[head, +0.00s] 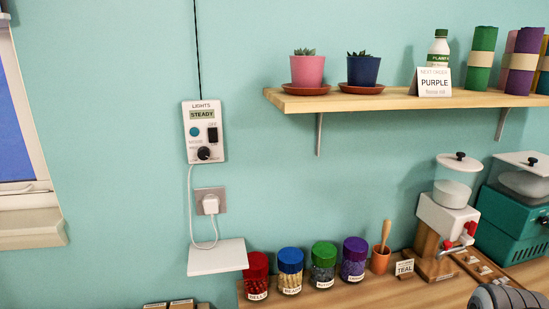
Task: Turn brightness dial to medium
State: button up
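The white light controller (204,131) is mounted on the teal wall, left of centre. It is labelled LIGHTS and its small display (202,114) reads STEADY. The black round dial (204,153) sits at its bottom; the dial's pointer and the small marks around it are too small to read surely. A blue-green button (194,131) and a black switch (212,134) sit above the dial. The gripper's fingers are not visible. A grey rounded part at the bottom right corner may be part of my arm.
A white plug (210,204) and cable hang below the controller, above a small white ledge (217,257). A wooden shelf (400,101) with potted plants is to the right. Several lidded jars (290,271) stand on the counter below. The wall around the controller is clear.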

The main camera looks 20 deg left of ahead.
aim_at(204, 153)
jog(key=k, duration=2.3)
jog(key=u, duration=1)
jog(key=i, duration=1.65)
jog(key=u, duration=0.05)
